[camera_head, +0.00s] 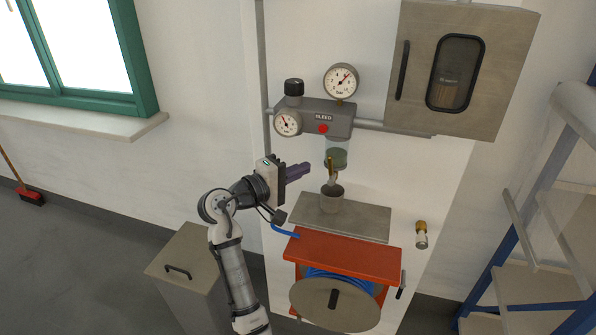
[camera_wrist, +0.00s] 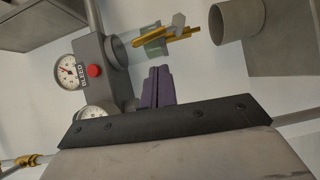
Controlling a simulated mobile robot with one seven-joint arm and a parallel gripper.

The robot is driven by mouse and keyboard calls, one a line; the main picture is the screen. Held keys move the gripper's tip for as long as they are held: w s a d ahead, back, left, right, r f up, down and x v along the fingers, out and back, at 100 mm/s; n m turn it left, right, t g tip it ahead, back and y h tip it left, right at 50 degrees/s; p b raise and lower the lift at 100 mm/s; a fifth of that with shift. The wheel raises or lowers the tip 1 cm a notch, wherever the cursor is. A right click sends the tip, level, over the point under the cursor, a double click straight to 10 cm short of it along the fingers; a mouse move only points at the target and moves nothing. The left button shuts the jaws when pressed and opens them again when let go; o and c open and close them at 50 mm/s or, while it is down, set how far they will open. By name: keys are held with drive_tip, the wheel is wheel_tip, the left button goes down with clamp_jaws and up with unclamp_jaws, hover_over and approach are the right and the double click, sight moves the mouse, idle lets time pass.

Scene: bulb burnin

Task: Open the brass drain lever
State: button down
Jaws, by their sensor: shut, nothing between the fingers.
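The brass drain lever (camera_head: 331,166) hangs under the clear bowl (camera_head: 336,150) of the grey regulator unit (camera_head: 318,119). In the wrist view the brass lever (camera_wrist: 170,36) lies beyond my fingertips, beside the end of the bowl (camera_wrist: 122,50). My gripper (camera_head: 307,168), with purple fingers, is shut and empty, to the left of the lever and apart from it. The fingers also show in the wrist view (camera_wrist: 158,72), closed together. A grey cup (camera_head: 332,198) stands below the lever on a grey shelf (camera_head: 374,220).
A red "BLEED" button (camera_head: 323,128) and two gauges sit around the unit. A grey cabinet (camera_head: 410,80) hangs above right. A red hose reel housing (camera_head: 343,254) is below the shelf. A brass-topped fitting (camera_head: 421,234) is at right. A blue-framed rack (camera_head: 530,230) stands far right.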

drive_tip(key=b+v, duration=0.2)
drive_tip(key=v, duration=0.8)
drive_tip(key=shift+f+b, duration=0.4)
drive_tip(key=shift+d, duration=0.1)
